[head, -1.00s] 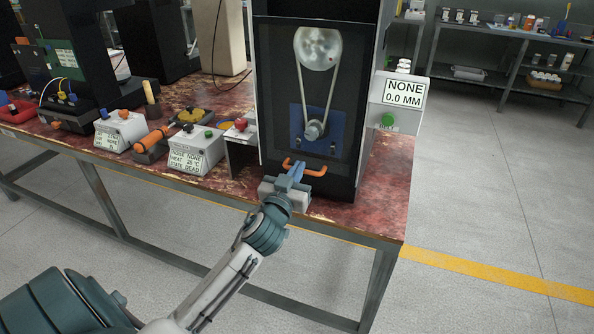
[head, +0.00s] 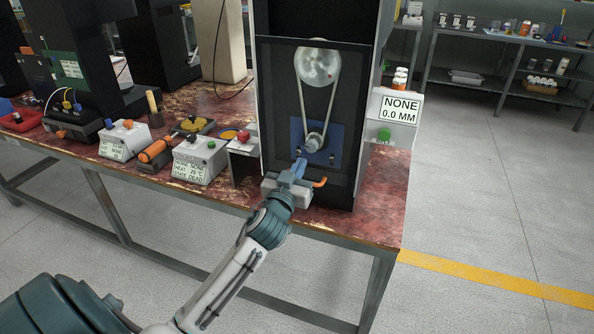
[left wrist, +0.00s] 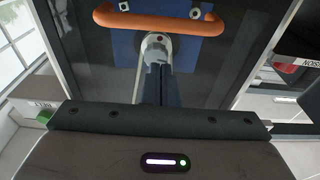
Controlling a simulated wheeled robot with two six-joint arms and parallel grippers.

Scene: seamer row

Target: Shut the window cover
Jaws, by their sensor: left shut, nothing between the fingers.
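The window cover (head: 353,100) is a dark see-through panel on the front of the tall black machine. A pulley (head: 317,65), belt and blue motor plate (head: 334,152) show through it. Its orange handle (head: 319,182) is near the bottom. My left gripper (head: 299,165) is shut and empty, its fingers crossing over the handle's left part in the head view. In the left wrist view the orange handle (left wrist: 160,22) lies across the top, beyond the fingers (left wrist: 160,88). I cannot tell whether they touch it. My right gripper is out of view.
A red-topped table (head: 385,205) bears the machine. A box reading NONE 0.0 MM (head: 399,107) stands to its right. A red-button stand (head: 243,140) and a labelled control box (head: 198,160) are close on the left. The floor at right is clear.

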